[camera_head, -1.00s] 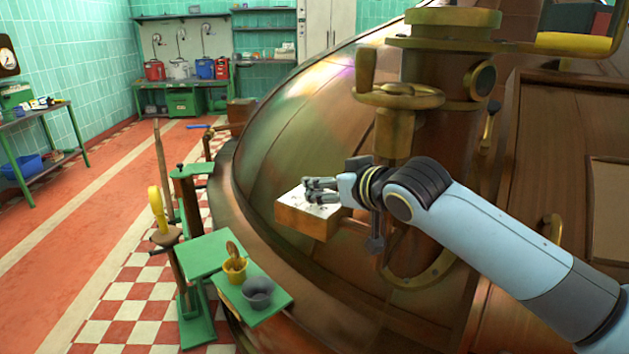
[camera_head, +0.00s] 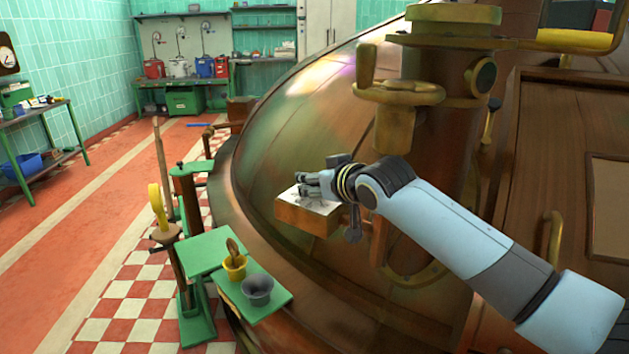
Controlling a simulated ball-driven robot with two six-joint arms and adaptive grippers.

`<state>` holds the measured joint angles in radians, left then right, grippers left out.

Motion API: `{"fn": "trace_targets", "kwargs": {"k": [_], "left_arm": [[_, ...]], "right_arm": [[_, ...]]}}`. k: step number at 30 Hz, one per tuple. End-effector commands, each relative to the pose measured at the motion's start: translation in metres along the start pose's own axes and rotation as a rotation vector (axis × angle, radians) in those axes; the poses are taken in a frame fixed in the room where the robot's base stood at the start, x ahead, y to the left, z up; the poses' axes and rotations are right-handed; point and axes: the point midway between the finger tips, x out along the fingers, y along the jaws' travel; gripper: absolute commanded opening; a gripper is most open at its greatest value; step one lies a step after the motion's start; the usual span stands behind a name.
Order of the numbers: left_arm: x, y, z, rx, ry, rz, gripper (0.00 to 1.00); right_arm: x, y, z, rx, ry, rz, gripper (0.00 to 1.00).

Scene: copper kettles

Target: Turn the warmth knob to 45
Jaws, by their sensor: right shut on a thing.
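A small copper-brown box (camera_head: 304,219) with a pale, marked top face (camera_head: 322,206) juts from the side of the big copper kettle. My right gripper (camera_head: 301,184), on the arm coming in from the right, is over this top face with its fingers pointing left. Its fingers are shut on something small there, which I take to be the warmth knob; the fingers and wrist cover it. The marks on the face are too small to read, so the knob's setting cannot be told. My left gripper is not in view.
A brass handwheel (camera_head: 398,92) on a thick copper column stands just above and right of my wrist. The tiled floor beyond is open.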

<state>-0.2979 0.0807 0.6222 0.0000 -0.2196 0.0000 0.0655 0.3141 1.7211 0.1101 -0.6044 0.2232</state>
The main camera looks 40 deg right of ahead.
Motion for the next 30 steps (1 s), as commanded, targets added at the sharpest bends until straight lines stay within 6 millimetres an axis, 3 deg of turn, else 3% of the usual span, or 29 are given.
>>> {"fn": "trace_targets", "kwargs": {"k": [1,4,13,21,30], "left_arm": [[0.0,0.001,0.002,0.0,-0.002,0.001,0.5],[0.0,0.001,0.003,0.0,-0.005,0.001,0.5],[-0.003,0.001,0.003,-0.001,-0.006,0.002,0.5],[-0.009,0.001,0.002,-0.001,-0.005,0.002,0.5],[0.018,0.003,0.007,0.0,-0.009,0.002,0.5]], "right_arm": [[0.0,0.0,0.0,0.0,0.0,0.0,0.12],[0.0,0.0,0.0,0.0,0.0,0.0,0.0],[0.0,-0.001,-0.001,0.015,0.0,0.035,0.0],[0.0,-0.002,0.0,0.079,-0.001,0.184,0.0],[0.003,-0.002,0.004,0.19,0.001,0.44,0.0]]}}
